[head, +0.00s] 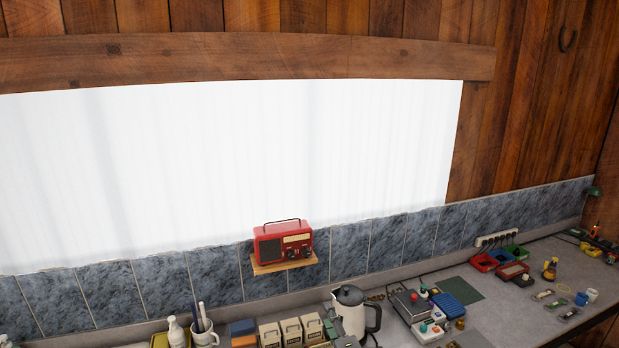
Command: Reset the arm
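Neither of my arms nor grippers can be made out in the head view. The view looks over a long grey workbench (480,300) along a wall, and its near part is cut off by the bottom edge. No object is seen in a gripper.
A red radio (284,244) sits on a small wooden shelf (285,265). Below stand a kettle (350,309), a mug with pens (204,337), a white bottle (176,333) and several small boxes (291,331). Red and blue bins (484,262) and small tools crowd the right side.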

